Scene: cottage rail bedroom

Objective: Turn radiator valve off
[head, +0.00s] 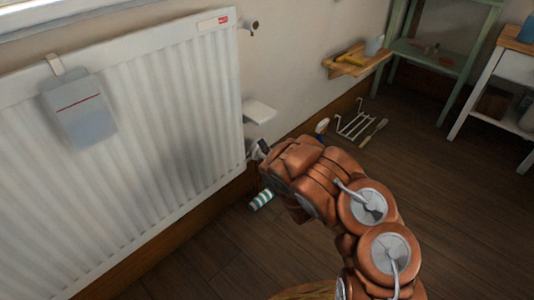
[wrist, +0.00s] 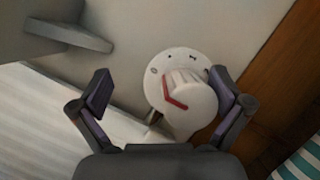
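The white radiator (head: 150,120) stands along the wall at the left in the head view. In the wrist view its valve is a white round knob (wrist: 190,98) with a red angled mark, in front of a pale round dial (wrist: 160,66) with small dark marks. My gripper (wrist: 161,84) is open around the knob. The right finger is close against the knob's right edge; I cannot tell whether it touches. A clear gap lies between the left finger and the knob. In the head view my gripper (head: 263,150) is at the radiator's lower right corner and largely hides the valve.
A small white shelf (head: 258,111) sticks out above my gripper. A teal-striped roll (head: 262,199) lies below it. A wire rack (head: 350,124) and a brush (head: 374,132) are by the wall at right, under a wooden wall shelf (head: 360,62).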

